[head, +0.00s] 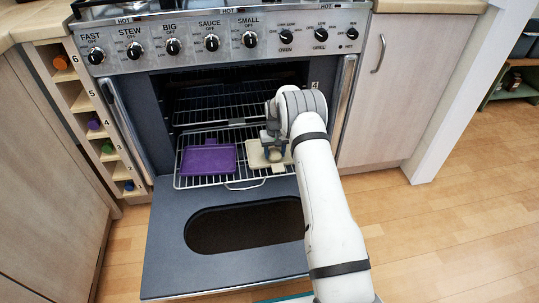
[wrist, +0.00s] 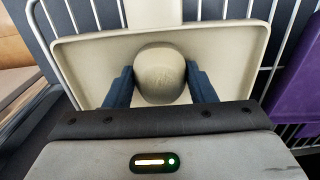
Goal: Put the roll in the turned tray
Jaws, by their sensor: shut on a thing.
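A pale beige roll (wrist: 160,78), round on top, sits between the two dark blue fingers of my gripper (wrist: 160,88) in the wrist view. My gripper is shut on it. The roll is over the cream tray (wrist: 88,62), inside its outline; I cannot tell whether it touches the tray floor. In the head view the cream tray (head: 257,158) lies on the right of the pulled-out oven rack, its handle tab towards the front. My gripper (head: 273,146) is over it there, and the arm hides part of the tray. A purple tray (head: 208,160) lies left of it, empty; it also shows in the wrist view (wrist: 298,75).
The wire rack (head: 232,184) sticks out of the open oven. The oven door (head: 170,230) is folded down in front, with a dark window. Side walls and a handle bar flank the opening. A cubby shelf (head: 95,125) with coloured items stands at the left.

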